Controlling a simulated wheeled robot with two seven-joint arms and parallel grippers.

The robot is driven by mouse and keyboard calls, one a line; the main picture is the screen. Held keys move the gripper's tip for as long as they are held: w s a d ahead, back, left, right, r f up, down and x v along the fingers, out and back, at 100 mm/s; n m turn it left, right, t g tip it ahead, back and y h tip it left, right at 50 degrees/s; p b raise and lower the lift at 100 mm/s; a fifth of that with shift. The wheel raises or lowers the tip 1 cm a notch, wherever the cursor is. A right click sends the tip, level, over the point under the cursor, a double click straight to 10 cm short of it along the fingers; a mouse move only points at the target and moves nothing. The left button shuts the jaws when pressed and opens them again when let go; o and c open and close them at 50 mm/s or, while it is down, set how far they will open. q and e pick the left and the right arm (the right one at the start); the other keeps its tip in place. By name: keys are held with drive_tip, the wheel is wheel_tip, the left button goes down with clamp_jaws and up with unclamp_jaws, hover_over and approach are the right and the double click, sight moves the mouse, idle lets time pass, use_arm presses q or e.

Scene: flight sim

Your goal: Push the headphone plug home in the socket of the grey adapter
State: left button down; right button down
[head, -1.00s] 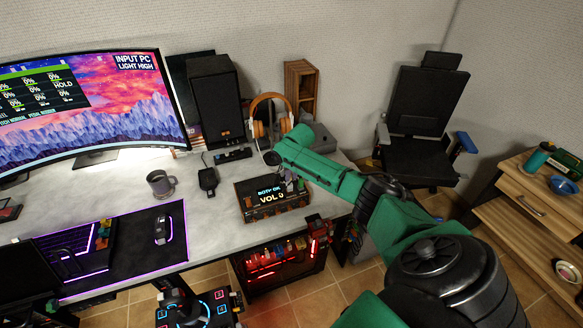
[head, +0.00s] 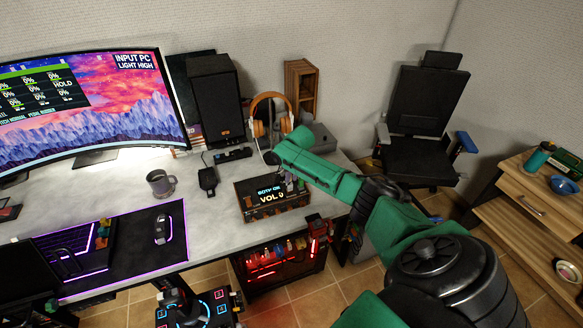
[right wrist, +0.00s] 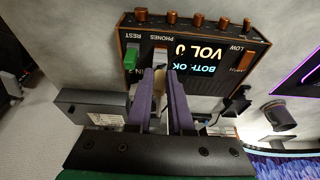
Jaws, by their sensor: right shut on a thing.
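The audio box (head: 262,214) with a lit "VOL 0" display stands near the desk's front edge; it also shows in the right wrist view (right wrist: 205,85). My right gripper (right wrist: 161,76) has purple fingers shut on a small pale piece (right wrist: 159,87), seemingly the headphone plug, in front of the PHONES label. A small grey piece with an orange end (right wrist: 160,58), possibly the grey adapter, lies just beyond the fingertips. The fingers hide the meeting point, so how deep the plug sits cannot be told. In the head view my right gripper (head: 287,178) is partly hidden. My left gripper is not in view.
A green piece (right wrist: 131,57) stands close left of the fingers, at the box. A grey labelled box (right wrist: 88,108) is also near. Orange headphones (head: 270,108) hang behind my arm. A mug (head: 161,184) and black speaker (head: 214,100) stand further left.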

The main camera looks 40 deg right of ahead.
drive_tip(key=shift+f+b, duration=0.3)
drive_tip(key=shift+f, duration=0.2)
drive_tip(key=c, duration=0.7)
unclamp_jaws()
drive_tip(key=shift+c, duration=0.2)
drive_tip(key=shift+r, duration=0.1)
drive_tip(key=shift+r, duration=0.3)
drive_tip(key=b+v, duration=0.1)
drive_tip(key=v, duration=1.2)
drive_tip(key=shift+s+r, duration=0.25)
drive_tip(key=shift+r, duration=0.1)
drive_tip(key=shift+a, duration=0.1)
